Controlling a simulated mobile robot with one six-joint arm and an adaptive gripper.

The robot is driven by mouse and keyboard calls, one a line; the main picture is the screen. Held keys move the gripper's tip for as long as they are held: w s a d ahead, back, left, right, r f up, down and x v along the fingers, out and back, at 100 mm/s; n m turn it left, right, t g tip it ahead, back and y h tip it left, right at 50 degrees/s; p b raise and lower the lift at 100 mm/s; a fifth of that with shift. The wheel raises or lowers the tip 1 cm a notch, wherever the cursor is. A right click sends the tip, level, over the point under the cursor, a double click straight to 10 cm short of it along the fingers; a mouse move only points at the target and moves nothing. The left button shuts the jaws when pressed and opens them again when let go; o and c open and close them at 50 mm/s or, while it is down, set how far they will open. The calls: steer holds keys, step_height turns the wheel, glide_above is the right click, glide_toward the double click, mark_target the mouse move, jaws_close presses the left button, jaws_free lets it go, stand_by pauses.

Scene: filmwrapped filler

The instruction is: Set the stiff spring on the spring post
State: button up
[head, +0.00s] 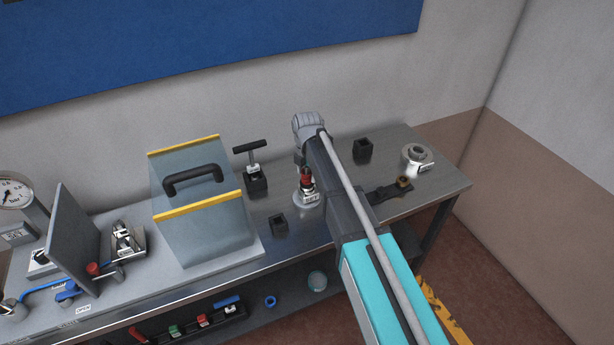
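My arm reaches over the metal workbench (335,228), and its grey wrist is above the middle of the bench. My gripper is mostly hidden behind the arm, so its fingers cannot be made out. Just below the wrist, a small red-topped part (306,181) stands on a pale round base (306,200) with a white label. I cannot tell whether my gripper touches it, or whether it is the spring post. A rack (190,335) on the lower shelf holds several labelled pieces with red, green and blue parts. I cannot identify the stiff spring for certain.
A clear box with yellow edges and a black handle (196,178) stands left of my wrist. A T-handled tool (251,160) and black blocks (363,149) (278,226) are nearby. A labelled pale ring-shaped part (415,157) and dark flat tool (388,193) lie right.

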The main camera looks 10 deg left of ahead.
steer(key=c, duration=0.7)
steer(key=shift+o, duration=0.2)
steer(key=shift+r, duration=0.1)
step_height(320, 180, up, 10)
steer(key=p, duration=1)
steer(key=shift+w+d+f+b, duration=0.3)
steer(key=shift+d+f, duration=0.1)
steer(key=shift+d, duration=0.2)
steer(key=w+d+f+b, duration=0.3)
steer(key=d, duration=0.8)
steer(key=w+d+f+b, duration=0.3)
steer(key=d+f+b, duration=0.1)
steer(key=d, duration=0.8)
steer(key=shift+d, duration=0.25)
steer(key=shift+w+f, duration=0.1)
